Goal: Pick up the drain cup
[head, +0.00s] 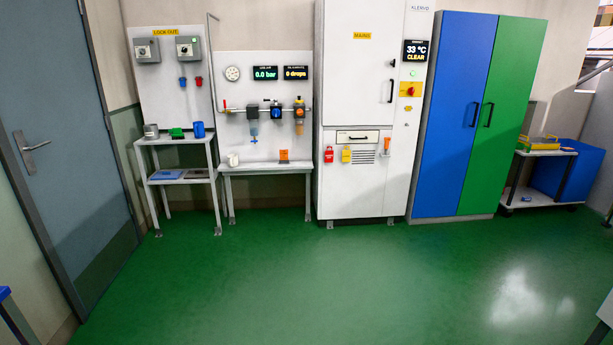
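A small white cup (233,159) stands upright on the left part of the small grey table (267,169) under the air panel; it looks like the drain cup. An orange object (284,154) stands to its right on the same table. Above the cup, on the panel, hang a filter bowl with a blue tip (254,128) and an orange bowl (299,127). Neither of my grippers is in view.
A grey stand (177,139) to the left holds a metal can, a green item and a blue cup. A tall white cabinet (352,190) stands right of the table. The green floor (300,280) in front is clear. A grey door (65,150) is at left.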

